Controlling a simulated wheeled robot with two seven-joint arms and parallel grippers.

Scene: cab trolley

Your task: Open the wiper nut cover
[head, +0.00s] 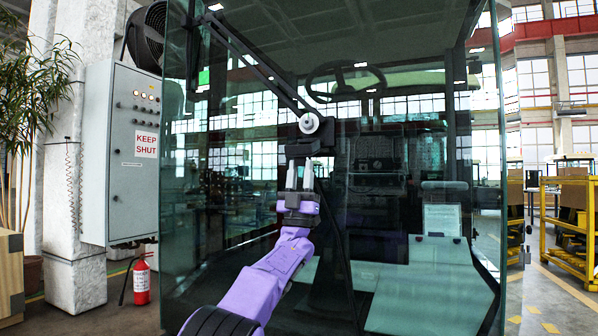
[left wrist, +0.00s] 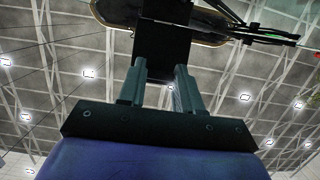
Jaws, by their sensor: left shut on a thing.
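The wiper mount (head: 328,133) is a dark block on the outside of the cab's front glass. A pale round nut (head: 309,123) shows uncovered on it. The black wiper nut cover (head: 303,147) hangs just below the nut; in the left wrist view it is a dark flap (left wrist: 162,48). My left gripper (head: 299,168) reaches up from below, its two fingertips (left wrist: 158,78) at either side of the flap's lower end and shut on it. The fingers hide part of that end. My right gripper is not in view.
Two thin wiper arms (head: 262,68) slope up left from the mount, close to the glass (head: 240,190). A yellow rack (head: 570,225) stands right.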

